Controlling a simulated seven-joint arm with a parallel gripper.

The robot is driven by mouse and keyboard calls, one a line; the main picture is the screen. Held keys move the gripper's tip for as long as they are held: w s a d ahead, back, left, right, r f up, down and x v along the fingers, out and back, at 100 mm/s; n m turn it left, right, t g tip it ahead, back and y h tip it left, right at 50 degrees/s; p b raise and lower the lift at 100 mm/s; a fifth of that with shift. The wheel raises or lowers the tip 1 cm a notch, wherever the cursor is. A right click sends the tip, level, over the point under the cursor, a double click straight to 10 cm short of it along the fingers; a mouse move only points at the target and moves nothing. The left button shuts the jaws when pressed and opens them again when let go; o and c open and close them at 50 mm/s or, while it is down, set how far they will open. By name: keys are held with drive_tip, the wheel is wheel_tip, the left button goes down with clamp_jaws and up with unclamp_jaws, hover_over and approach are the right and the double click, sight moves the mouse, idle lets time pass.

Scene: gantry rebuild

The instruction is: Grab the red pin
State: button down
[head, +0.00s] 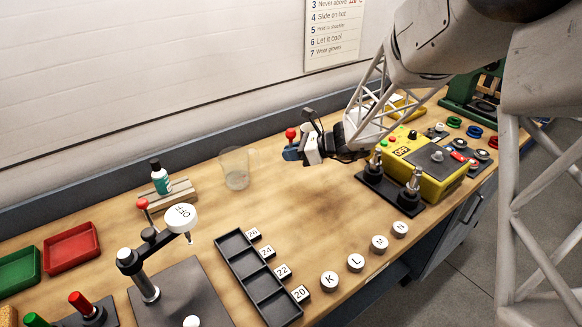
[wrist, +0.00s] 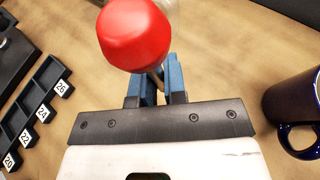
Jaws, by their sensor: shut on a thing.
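The red pin has a red rounded head (wrist: 135,35) on a thin metal shank. In the wrist view my gripper (wrist: 160,82) is shut on the shank between its blue fingers, with the head just beyond the fingertips. In the head view the pin's red head (head: 290,133) stands above my gripper (head: 291,153), over the back middle of the bench. The lower part of the shank is hidden by the fingers. I cannot tell how far the pin is above the bench.
A dark blue mug (wrist: 296,108) is close at right in the wrist view. A clear beaker (head: 237,168) stands left of my gripper. A black compartment tray (head: 246,268), round lettered weights (head: 355,262) and a yellow box (head: 440,172) lie around. The middle bench is clear.

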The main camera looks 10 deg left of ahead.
wheel_tip(320, 180, up, 19)
idle(0.4)
drive_tip(key=shift+r, duration=0.2)
idle(0.4)
